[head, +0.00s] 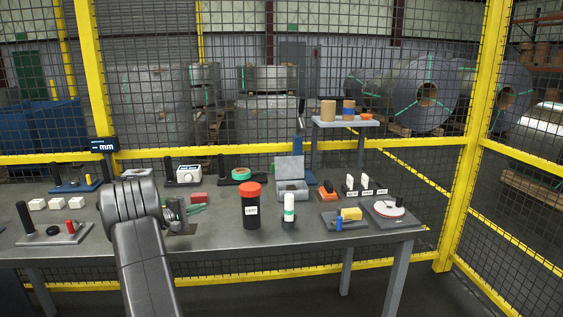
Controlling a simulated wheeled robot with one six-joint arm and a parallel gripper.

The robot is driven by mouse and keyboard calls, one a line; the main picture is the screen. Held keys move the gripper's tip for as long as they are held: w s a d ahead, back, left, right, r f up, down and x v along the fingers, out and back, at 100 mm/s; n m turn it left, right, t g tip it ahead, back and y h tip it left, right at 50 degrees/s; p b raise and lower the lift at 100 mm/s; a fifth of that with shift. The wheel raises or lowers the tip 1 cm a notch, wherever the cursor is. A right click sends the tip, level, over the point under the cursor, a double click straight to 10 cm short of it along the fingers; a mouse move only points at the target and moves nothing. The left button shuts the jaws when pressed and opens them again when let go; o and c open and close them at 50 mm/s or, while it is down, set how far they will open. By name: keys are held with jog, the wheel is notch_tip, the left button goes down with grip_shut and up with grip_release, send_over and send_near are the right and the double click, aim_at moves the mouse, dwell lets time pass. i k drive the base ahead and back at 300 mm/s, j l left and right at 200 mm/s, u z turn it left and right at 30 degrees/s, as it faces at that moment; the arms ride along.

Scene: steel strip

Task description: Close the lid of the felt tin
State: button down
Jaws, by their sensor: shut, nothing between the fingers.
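The felt tin (292,195) is a small grey box toward the back of the bench, right of centre. Its lid (289,168) stands upright at the back edge, so the tin is open.
A black jar with an orange lid (251,206) and a white-and-green bottle (289,208) stand in front of the tin. An orange-and-black tool (327,190) lies to its right. A green tape roll (241,174) and a red block (198,197) lie to its left.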

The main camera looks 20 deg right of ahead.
aim_at(290, 167)
jog(key=i+l+z, duration=0.15)
jog(key=i+z, duration=0.4)
jog(key=i, duration=0.55)
